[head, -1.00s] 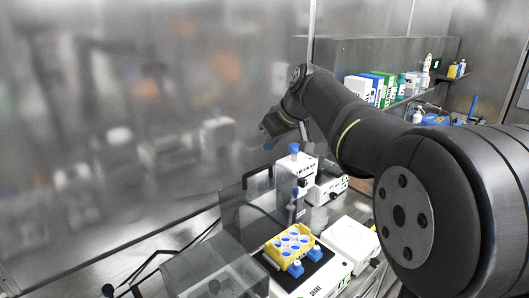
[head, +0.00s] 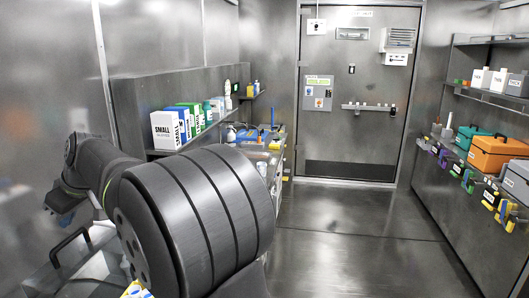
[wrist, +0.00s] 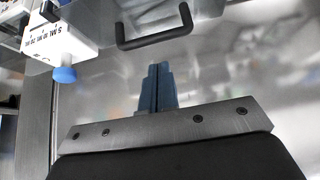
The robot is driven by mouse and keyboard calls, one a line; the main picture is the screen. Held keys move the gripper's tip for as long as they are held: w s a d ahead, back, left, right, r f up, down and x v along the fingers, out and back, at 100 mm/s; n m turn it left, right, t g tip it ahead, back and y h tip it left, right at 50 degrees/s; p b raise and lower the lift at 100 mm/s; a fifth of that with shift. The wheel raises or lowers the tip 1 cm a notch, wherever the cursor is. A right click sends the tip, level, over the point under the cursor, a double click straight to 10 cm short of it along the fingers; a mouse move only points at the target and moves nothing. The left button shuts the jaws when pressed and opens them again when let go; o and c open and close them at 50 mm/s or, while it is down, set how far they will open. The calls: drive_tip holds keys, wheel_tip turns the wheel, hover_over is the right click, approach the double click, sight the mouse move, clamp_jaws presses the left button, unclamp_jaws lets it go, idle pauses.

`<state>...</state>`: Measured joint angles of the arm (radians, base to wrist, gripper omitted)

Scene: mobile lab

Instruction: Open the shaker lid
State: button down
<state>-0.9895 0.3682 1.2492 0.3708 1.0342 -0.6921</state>
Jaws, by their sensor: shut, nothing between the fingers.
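The shaker's clear lid shows in the wrist view with its black U-shaped handle (wrist: 154,42) at the top middle. In the head view the handle (head: 70,240) is at the lower left, and the shaker is mostly cut off or hidden behind my arm. Part of a yellow rack (head: 134,291) shows at the bottom edge. My gripper (wrist: 158,72) has its blue fingers shut together with nothing between them. They point toward the handle and are apart from it in the picture. My gripper (head: 62,205) also shows at the far left of the head view, above the handle.
A white device with a blue knob (wrist: 65,75) stands left of my fingers in the wrist view. Boxes (head: 166,130) line the left shelf. Orange toolbox (head: 497,153) and bottles are at right. The floor (head: 345,240) is clear up to the door (head: 358,100).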

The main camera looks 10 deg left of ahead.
sight(69, 241)
drive_tip(key=x, duration=0.3)
drive_tip(key=shift+a+f, duration=0.1)
drive_tip(key=shift+a, duration=0.05)
drive_tip(key=d, duration=0.2)
drive_tip(key=shift+d+f, duration=0.3)
drive_tip(key=shift+f, duration=0.1)
drive_tip(key=shift+d+f, duration=0.25)
drive_tip(key=shift+d, duration=0.2)
drive_tip(key=shift+a, duration=0.3)
drive_tip(key=c, duration=1.5)
unclamp_jaws()
drive_tip(key=shift+c, duration=0.2)
